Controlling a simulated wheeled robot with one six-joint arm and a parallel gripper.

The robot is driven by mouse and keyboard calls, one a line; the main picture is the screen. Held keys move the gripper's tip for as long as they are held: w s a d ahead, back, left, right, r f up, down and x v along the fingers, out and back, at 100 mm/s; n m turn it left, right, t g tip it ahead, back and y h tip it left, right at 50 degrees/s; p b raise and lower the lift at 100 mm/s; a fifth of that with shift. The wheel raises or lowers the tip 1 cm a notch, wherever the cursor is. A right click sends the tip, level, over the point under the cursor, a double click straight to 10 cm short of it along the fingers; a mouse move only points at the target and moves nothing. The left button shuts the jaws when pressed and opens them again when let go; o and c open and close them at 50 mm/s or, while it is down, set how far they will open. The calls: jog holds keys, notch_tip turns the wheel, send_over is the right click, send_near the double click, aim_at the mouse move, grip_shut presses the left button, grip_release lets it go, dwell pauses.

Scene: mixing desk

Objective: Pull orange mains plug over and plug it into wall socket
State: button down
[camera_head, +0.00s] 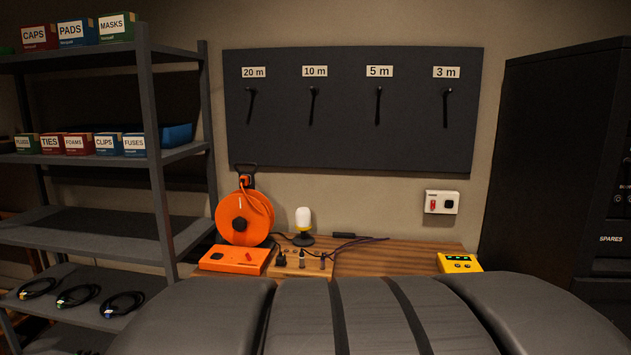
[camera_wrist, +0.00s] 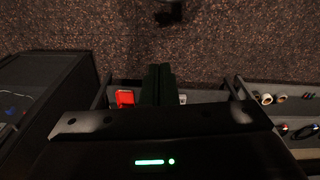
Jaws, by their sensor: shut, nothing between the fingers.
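The white wall socket (camera_head: 441,202) is on the wall at the right, above the desk, with a red switch and a dark round outlet. An orange cable reel (camera_head: 240,219) stands at the left of the desk (camera_head: 390,260). A dark plug-like piece (camera_head: 247,181) with orange cable shows at its top, below the black handle; I cannot tell for sure that it is the orange mains plug. My gripper (camera_wrist: 159,72) shows in the wrist view, shut and empty, over speckled flooring. It is apart from the reel and socket, and I cannot see it in the head view.
An orange box (camera_head: 234,259), a wooden block (camera_head: 300,264) with dark connectors, a lamp (camera_head: 303,222) and a yellow box (camera_head: 459,262) are on the desk. A shelf rack (camera_head: 160,170) stands left and a dark cabinet (camera_head: 560,150) right. A hook board (camera_head: 350,135) hangs above.

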jog(key=w+a+r+n+t+y+b, duration=0.1)
jog(key=w+a+r+t, duration=0.2)
jog(key=w, duration=0.5)
jog(key=w+a+r+n+t+y, duration=0.1)
jog(key=w+a+t, duration=0.1)
jog(key=w+a, duration=0.45)
jog(key=w+a+r+n+t+y+b, duration=0.1)
jog(key=w+a+r+n+t, duration=0.15)
jog(key=w, duration=0.75)
jog(key=w+a+r+n+t+y, duration=0.1)
jog(key=w+a+r+y, duration=0.1)
jog(key=a, duration=0.6)
jog(key=w+a+r+n+t+y+b, duration=0.1)
jog(key=w+a+r+n+y, duration=0.1)
jog(key=a+r+y, duration=0.3)
jog(key=w+a+r+n+t+y, duration=0.1)
jog(key=w+a+r+n+y, duration=0.1)
jog(key=a, duration=0.9)
notch_tip(320, 180, up, 3)
jog(key=shift+w+a+r+y, duration=0.2)
jog(key=shift+w+a+y, duration=0.25)
jog(key=shift+y, duration=0.55)
jog(key=c, duration=2.1)
grip_release()
